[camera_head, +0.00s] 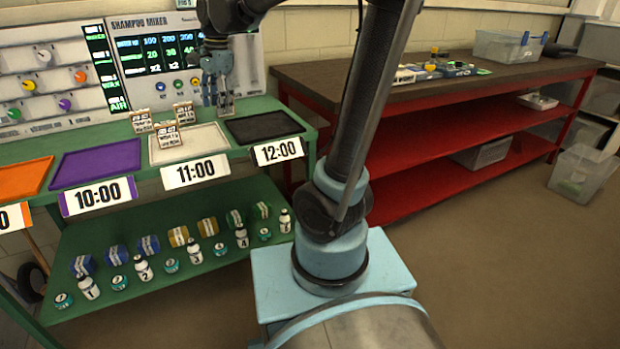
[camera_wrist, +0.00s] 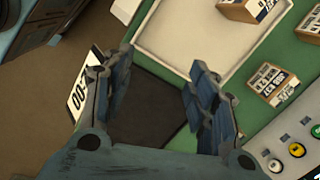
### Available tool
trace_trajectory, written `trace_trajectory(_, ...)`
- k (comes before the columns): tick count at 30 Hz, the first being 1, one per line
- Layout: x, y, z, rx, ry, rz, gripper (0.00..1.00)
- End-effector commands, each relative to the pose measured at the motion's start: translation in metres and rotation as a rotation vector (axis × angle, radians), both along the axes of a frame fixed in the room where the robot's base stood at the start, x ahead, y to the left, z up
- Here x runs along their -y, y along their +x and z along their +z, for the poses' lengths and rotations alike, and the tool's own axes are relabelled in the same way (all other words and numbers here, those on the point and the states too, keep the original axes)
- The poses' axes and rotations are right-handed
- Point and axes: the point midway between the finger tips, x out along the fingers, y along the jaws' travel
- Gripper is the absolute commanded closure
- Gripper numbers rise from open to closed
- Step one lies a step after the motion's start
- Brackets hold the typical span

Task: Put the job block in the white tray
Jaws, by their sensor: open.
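The white tray (camera_head: 207,142) is on the green bench behind the 11:00 sign; it also fills the top of the wrist view (camera_wrist: 185,45). One small wooden block with a printed label (camera_head: 168,136) sits inside it, also in the wrist view (camera_wrist: 246,9). Two similar blocks stand on the bench behind the tray, one at the left (camera_head: 141,121) and one at the right (camera_head: 184,113); the right one shows in the wrist view (camera_wrist: 273,83). Their labels are too small to read. My gripper (camera_head: 218,106) is open and empty, above the bench near the black tray (camera_wrist: 150,100).
A shampoo mixer panel (camera_head: 160,55) stands behind the bench. Purple (camera_head: 97,168) and orange (camera_head: 25,180) trays lie left of the white one. Bottles, jars and rolls fill the lower green shelf (camera_head: 200,265).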

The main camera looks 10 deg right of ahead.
Motion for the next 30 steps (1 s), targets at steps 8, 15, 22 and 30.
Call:
trace_trajectory(8, 0.097, -0.052, -0.033, 0.087, -0.044, 0.262, 0.47)
trace_trajectory(15, 0.161, -0.104, -0.075, 0.148, -0.1, 0.498, 0.47)
trace_trajectory(22, 0.206, -0.155, -0.125, 0.187, -0.166, 0.724, 0.47)
trace_trajectory(30, 0.234, -0.194, -0.172, 0.203, -0.228, 0.92, 0.47)
